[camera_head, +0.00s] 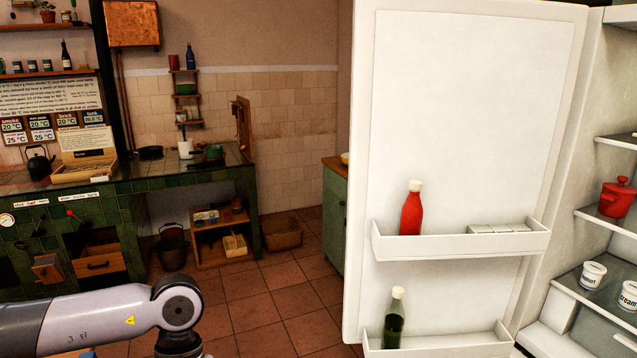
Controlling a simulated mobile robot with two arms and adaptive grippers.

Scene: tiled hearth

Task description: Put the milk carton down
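No milk carton shows in the head view. My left arm comes in at the bottom left, with a joint at its end cut by the lower edge. Its gripper lies out of the picture, so I cannot see whether it holds anything. My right arm and gripper are not in view. An open white fridge door (465,120) stands at the right of centre. Its upper door shelf (460,246) holds a red bottle (411,210). Its lower door shelf (450,346) holds a dark green bottle (394,322). Both bottles are upright with pale caps.
Fridge shelves (620,142) at the right hold a red pot (616,197) and white tubs (593,274). A green tiled hearth (190,172) with a black kettle (39,163) stands at the left. The tiled floor (265,305) between hearth and door is clear.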

